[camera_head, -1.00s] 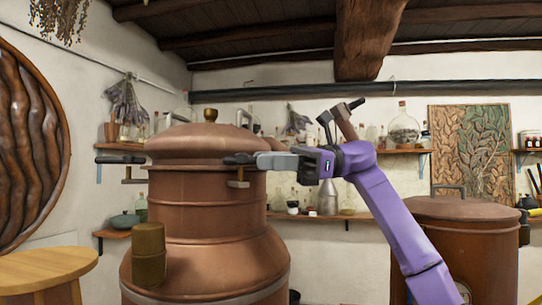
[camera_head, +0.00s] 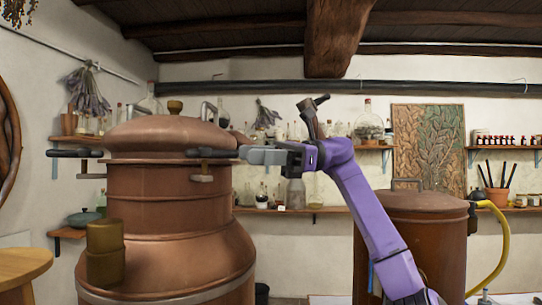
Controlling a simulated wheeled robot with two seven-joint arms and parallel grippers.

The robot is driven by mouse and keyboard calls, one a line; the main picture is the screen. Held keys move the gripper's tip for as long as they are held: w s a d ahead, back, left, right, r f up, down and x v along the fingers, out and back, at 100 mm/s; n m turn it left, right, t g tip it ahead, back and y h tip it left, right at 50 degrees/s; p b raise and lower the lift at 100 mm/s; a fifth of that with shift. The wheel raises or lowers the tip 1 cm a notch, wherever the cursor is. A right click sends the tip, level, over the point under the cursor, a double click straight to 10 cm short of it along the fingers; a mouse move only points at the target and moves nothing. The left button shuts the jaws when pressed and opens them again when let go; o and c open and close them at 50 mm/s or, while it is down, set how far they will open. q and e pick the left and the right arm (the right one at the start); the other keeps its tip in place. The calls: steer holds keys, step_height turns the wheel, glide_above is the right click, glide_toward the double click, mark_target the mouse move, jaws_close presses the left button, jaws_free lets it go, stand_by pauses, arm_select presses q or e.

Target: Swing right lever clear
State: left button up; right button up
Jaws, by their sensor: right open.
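The copper still (camera_head: 170,200) stands left of centre with its domed lid (camera_head: 165,134) on, topped by a brass knob. The right lever (camera_head: 211,153) is a dark handle at the lid's right edge, above a small metal bracket (camera_head: 202,178). The left lever (camera_head: 76,153) sticks out to the left at the same height. My right gripper (camera_head: 244,154) is open, its grey fingers pointing left at the right lever's outer end. The fingers overlap the lever's end in this view, so I cannot tell whether they touch it. My left gripper is not in view.
A brass cup-like vessel (camera_head: 105,252) sits on the still's left shoulder. A second copper vessel (camera_head: 425,245) with a yellow hose (camera_head: 505,245) stands at right. A wooden stool (camera_head: 22,264) is at lower left. Wall shelves behind hold bottles and jars.

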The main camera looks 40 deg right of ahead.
steer(key=v, duration=0.6)
steer(key=shift+d+p, duration=0.15)
steer(key=shift+p, duration=0.3)
